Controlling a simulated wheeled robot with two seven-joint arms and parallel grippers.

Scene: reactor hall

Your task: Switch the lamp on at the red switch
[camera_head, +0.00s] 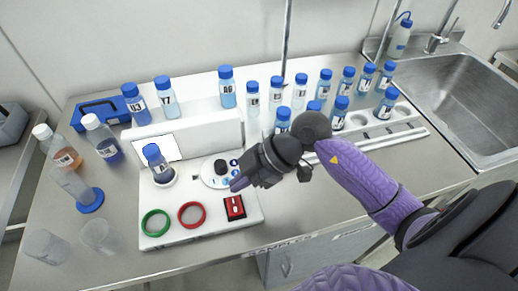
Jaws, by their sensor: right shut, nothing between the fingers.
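The red switch (235,207) sits on the front right of a white console (200,231) on the steel bench. Its red housing has a dark frame and a pale rocker; I cannot tell its position. My right gripper (238,184) is shut and empty. It is just above and behind the switch, beside the round white dial plate (215,174), and its tips appear apart from the switch. I cannot make out a lit lamp. My left gripper is not in view.
A green ring (155,222) and a red ring (191,214) lie left of the switch. A blue-capped bottle (157,162) stands on the console. Several labelled bottles stand behind, with a rack (400,134) at right. Glass beakers (101,237) stand at front left.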

